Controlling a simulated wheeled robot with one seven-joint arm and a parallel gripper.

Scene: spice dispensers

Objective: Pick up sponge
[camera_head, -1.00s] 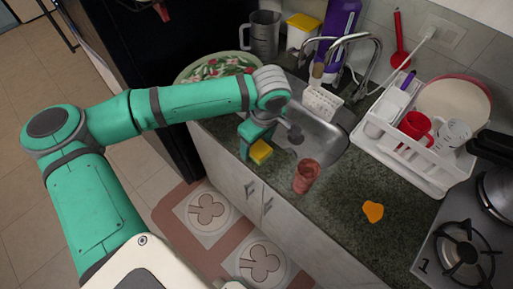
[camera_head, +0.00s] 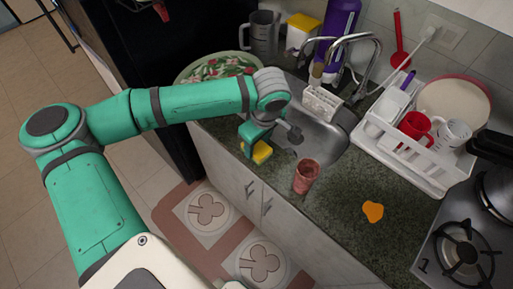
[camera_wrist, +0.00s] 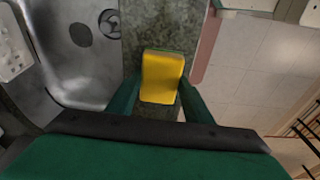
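The sponge (camera_head: 262,153) is a yellow block with a thin green layer, at the front edge of the counter left of the sink. In the wrist view the sponge (camera_wrist: 162,78) lies between the two green fingers of my gripper (camera_wrist: 160,92), which meet its two sides. My gripper (camera_head: 254,146) points down and is shut on the sponge. The far finger and the sponge's underside are hidden in the head view. I cannot tell whether the sponge is clear of the counter.
The sink (camera_head: 315,138) and its faucet (camera_head: 350,50) are right beside my gripper. A reddish cup (camera_head: 306,176) stands nearby on the counter. A floral bowl (camera_head: 215,68) is behind my arm. A white dish rack (camera_head: 400,143) and a stove (camera_head: 465,250) stand at the right.

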